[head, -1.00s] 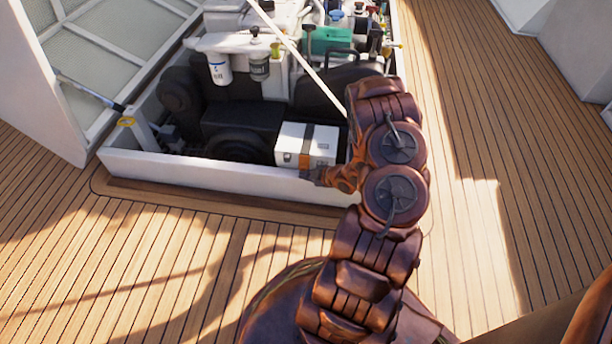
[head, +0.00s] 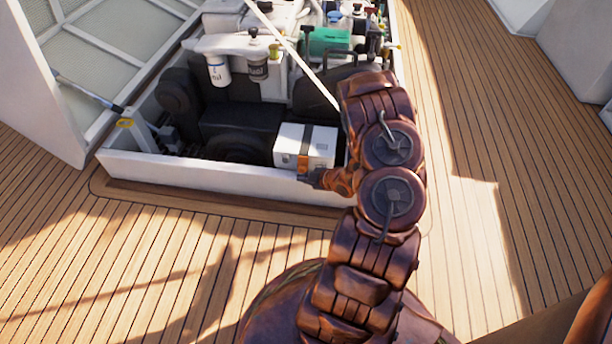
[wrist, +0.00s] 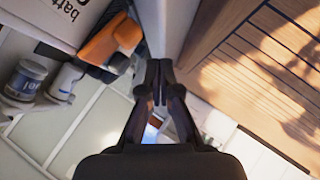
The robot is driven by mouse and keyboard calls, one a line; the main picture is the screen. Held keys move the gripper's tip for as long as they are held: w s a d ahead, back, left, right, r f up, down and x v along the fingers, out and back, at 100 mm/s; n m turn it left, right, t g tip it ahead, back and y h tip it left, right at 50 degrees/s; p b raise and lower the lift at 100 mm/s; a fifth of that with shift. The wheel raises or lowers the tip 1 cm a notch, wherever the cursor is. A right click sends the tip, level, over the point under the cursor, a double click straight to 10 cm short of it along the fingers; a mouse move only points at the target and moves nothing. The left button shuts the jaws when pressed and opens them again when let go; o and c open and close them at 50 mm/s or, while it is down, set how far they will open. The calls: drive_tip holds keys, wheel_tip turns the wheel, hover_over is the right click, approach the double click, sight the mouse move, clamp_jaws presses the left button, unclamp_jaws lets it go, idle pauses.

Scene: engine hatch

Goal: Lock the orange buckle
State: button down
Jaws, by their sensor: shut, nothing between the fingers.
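The orange buckle (head: 303,162) is on the front face of a white battery box (head: 322,147) inside the hatch. In the wrist view the orange buckle (wrist: 112,40) shows left of my fingers, beside the lettered battery box (wrist: 55,18). My gripper (head: 308,178) is just below the buckle in the head view, by the hatch's front wall. In the wrist view my gripper (wrist: 158,82) has its fingertips together, with nothing between them. A gap shows there between fingertips and buckle. Whether the buckle is latched cannot be told.
The white hatch wall (head: 200,184) runs close in front of the box; its edge also shows beside my fingertips in the wrist view (wrist: 166,28). Engine parts (head: 240,125) fill the hatch behind. A slanted strut (head: 290,52) crosses above. Wooden deck (head: 150,250) in front is clear.

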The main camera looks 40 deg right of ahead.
drive_tip(key=s+a+r+p, duration=0.2)
drive_tip(key=s, duration=0.9)
drive_tip(key=shift+a, duration=0.15)
drive_tip(key=shift+w, duration=0.1)
